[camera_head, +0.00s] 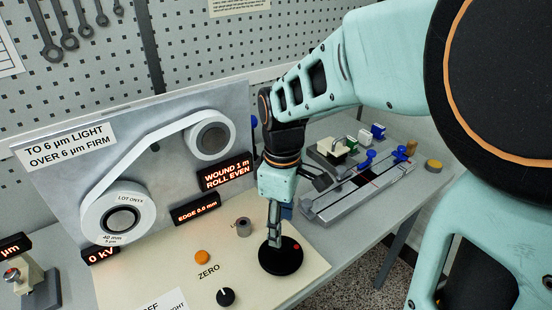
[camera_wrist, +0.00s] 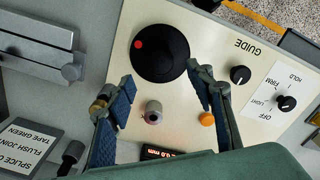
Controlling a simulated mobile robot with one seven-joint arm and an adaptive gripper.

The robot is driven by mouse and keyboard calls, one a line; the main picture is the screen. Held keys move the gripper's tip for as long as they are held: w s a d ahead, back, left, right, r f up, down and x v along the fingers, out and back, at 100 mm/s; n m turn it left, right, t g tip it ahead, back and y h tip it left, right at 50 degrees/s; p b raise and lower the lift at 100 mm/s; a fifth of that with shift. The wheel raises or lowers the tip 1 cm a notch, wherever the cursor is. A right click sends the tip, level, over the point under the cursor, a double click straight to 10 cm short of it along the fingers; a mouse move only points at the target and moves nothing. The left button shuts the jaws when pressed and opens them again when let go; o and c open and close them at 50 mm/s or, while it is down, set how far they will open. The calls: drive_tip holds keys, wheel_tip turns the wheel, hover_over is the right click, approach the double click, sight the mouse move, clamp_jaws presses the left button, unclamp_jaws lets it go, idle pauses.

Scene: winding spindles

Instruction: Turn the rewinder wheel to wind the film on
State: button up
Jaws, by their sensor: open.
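The rewinder wheel (camera_head: 281,257) is a black disc with a red dot, lying flat on the cream panel. In the wrist view the wheel (camera_wrist: 158,50) shows its red dot at upper left. My gripper (camera_head: 275,243) points down over the wheel in the head view. In the wrist view my gripper (camera_wrist: 162,74) is open, its blue-padded fingers apart at the wheel's near edge, with nothing between the tips. Whether a fingertip touches the wheel I cannot tell. White film (camera_head: 150,146) runs from the lower roll (camera_head: 88,220) to the upper roll (camera_head: 232,143).
A grey knob (camera_head: 243,228), an orange ZERO button (camera_head: 203,257) and a black GUIDE knob (camera_head: 225,296) stand near the wheel. A display (camera_head: 227,173) reads WOUND 1 m, ROLL EVEN. A grey splicing bench (camera_head: 345,200) lies to the right. The black selector (camera_wrist: 286,103) shows in the wrist view.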

sight(281, 251)
wheel_tip(281, 251, down, 6)
drive_tip(key=shift+f, duration=0.2)
drive_tip(key=shift+c, duration=0.2)
drive_tip(key=c, duration=1.1)
drive_tip(key=m, duration=0.4)
drive_tip(key=shift+m, duration=0.3)
drive_tip(key=m, duration=0.5)
drive_tip(key=shift+b, duration=0.35)
drive_tip(key=m, duration=0.5)
drive_tip(key=shift+m, duration=0.4)
drive_tip(key=m, duration=0.4)
